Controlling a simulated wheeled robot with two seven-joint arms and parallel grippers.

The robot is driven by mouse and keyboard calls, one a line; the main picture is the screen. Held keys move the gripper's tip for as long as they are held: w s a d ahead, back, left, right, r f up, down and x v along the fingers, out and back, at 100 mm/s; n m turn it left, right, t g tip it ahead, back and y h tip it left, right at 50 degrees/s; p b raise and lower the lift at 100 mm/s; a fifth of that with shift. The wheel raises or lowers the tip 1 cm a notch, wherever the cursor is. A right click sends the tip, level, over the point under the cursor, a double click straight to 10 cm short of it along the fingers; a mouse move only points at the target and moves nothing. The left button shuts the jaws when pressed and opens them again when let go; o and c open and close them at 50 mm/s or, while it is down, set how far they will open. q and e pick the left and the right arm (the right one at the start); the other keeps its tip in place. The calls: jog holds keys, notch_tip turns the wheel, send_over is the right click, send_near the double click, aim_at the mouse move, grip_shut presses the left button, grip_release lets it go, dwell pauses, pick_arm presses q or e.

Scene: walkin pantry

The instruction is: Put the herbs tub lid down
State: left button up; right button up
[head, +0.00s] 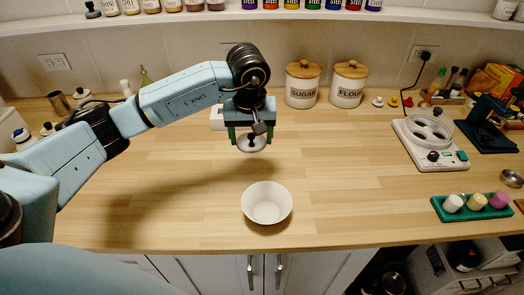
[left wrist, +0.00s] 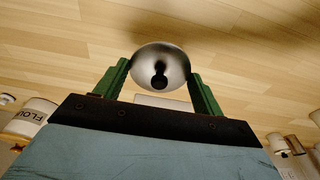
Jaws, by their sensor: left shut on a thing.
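My left gripper (head: 251,136) is shut on the herbs tub lid (head: 252,144), a small round silvery lid with a dark knob. The lid is held above the wooden counter, behind the white bowl. In the left wrist view the lid (left wrist: 160,62) sits between the two green fingers of the gripper (left wrist: 160,80), its knob facing the camera. A white object (head: 216,118) shows partly behind the gripper; I cannot tell whether it is the herbs tub. My right gripper is not in view.
An empty white bowl (head: 266,205) stands near the counter's front edge. Sugar (head: 302,90) and flour (head: 346,92) canisters stand at the back. A white appliance (head: 430,140) and a green tray (head: 470,212) are at right. The counter (head: 340,160) is clear right of the bowl.

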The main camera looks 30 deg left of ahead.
aim_at(249, 146)
pick_arm(q)
jog(key=f, duration=0.2)
jog(key=s+f, duration=0.1)
jog(key=f, duration=0.1)
jog(key=shift+s+f, duration=0.1)
jog(key=shift+f, duration=2.65)
jog(key=o, duration=1)
jog(key=shift+c, duration=0.2)
jog(key=shift+r, duration=0.1)
jog(key=shift+r, duration=0.35)
jog(key=r, duration=0.3)
jog(key=s+r, duration=0.1)
jog(key=r, duration=0.3)
jog(key=d+r, duration=0.1)
jog(key=r, duration=0.3)
jog(key=shift+s+r, duration=0.15)
